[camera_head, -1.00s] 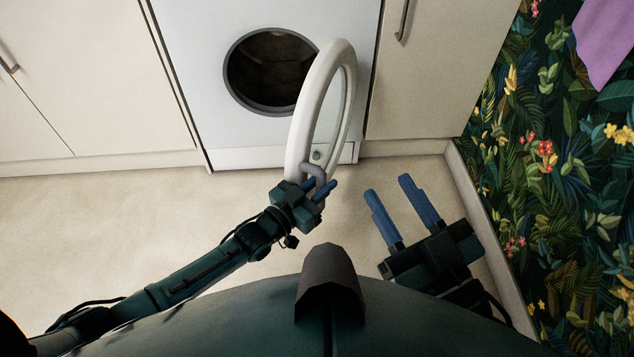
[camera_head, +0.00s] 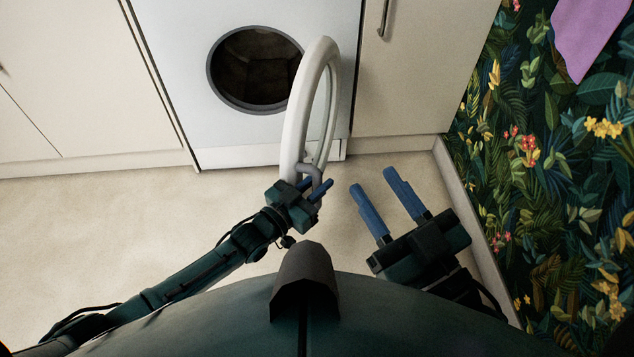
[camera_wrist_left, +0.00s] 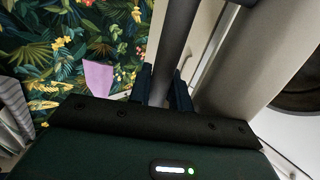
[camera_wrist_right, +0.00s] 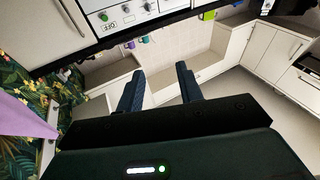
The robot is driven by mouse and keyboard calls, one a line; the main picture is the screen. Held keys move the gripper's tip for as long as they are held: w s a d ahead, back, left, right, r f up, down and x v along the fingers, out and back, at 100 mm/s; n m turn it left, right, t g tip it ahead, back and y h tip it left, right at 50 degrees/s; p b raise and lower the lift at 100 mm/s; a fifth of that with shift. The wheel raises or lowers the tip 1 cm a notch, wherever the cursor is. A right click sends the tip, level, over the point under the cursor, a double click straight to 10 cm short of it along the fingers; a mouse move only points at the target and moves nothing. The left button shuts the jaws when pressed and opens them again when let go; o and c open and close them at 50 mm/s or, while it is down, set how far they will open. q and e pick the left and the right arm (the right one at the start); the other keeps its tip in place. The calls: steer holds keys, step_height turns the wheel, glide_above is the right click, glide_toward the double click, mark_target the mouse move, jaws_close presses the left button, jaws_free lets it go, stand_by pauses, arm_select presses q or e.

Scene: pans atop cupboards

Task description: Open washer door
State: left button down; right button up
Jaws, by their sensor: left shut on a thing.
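The white washer (camera_head: 190,60) stands in the row of cupboards, with its dark round drum opening (camera_head: 256,70) exposed. Its round white door (camera_head: 297,120) stands swung open, seen nearly edge-on, hinged at the right of the opening. My left gripper (camera_head: 316,190) is shut on the grey door handle (camera_head: 311,170) at the door's near edge. In the left wrist view the grey handle bar (camera_wrist_left: 172,50) runs between the fingers. My right gripper (camera_head: 383,193) is open and empty over the floor, right of the door and apart from it.
Cream cupboards flank the washer, the right one (camera_head: 425,70) with a metal handle. A leafy patterned wall (camera_head: 560,150) with a purple cloth (camera_head: 590,35) bounds the right side. The beige floor (camera_head: 120,220) at left is clear.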

arm_select(q)
steer(key=c, duration=1.6)
jaws_free()
steer(key=shift+s, duration=0.1)
arm_select(e)
steer(key=shift+r, duration=0.1)
arm_select(q)
steer(key=p+v, duration=0.2)
steer(key=v, duration=0.2)
steer(key=shift+r, duration=0.1)
steer(key=p+v, duration=0.2)
steer(key=v, duration=0.7)
arm_select(e)
steer(key=shift+s+d+n+h, duration=0.1)
steer(key=shift+d+n+h, duration=0.3)
steer(key=shift+n+h, duration=0.1)
arm_select(q)
steer(key=shift+s, duration=0.1)
